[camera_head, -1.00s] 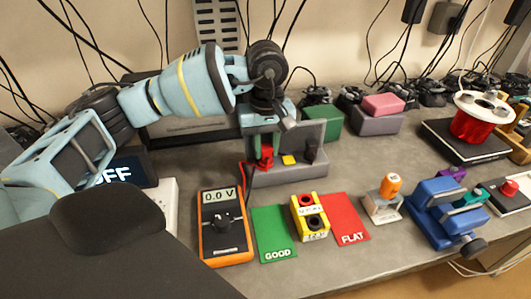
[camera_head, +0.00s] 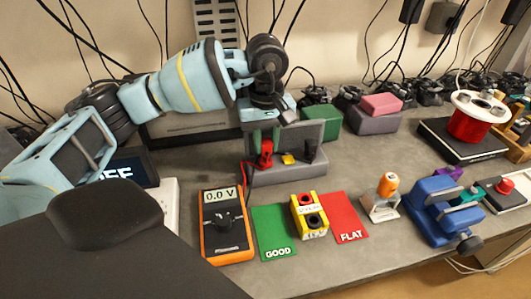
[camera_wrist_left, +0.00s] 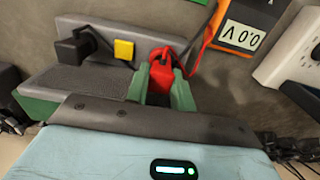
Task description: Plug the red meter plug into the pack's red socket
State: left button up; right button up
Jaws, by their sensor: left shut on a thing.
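My left gripper (camera_head: 264,142) points down at the grey plug rack, its green fingers shut on the red meter plug (camera_head: 265,155). In the left wrist view the red plug (camera_wrist_left: 161,72) is between the green fingers, close beside the rack; whether it still touches the rack is unclear. A red lead runs from it to the orange meter (camera_head: 226,240), which reads 0.0 V. The yellow pack (camera_head: 321,231) lies to the right and nearer the front, with two round sockets on top; the farther one looks reddish. My right gripper is not in view.
The grey rack (camera_head: 290,173) also holds a black plug (camera_head: 310,151) and has a yellow block (camera_head: 288,159). The pack lies between a green GOOD mat (camera_head: 273,233) and a red FLAT mat (camera_head: 347,217). A blue vise (camera_head: 440,210) stands right.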

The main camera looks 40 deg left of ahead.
aim_at(266, 141)
pick_arm(q)
jog(key=shift+r, duration=0.2)
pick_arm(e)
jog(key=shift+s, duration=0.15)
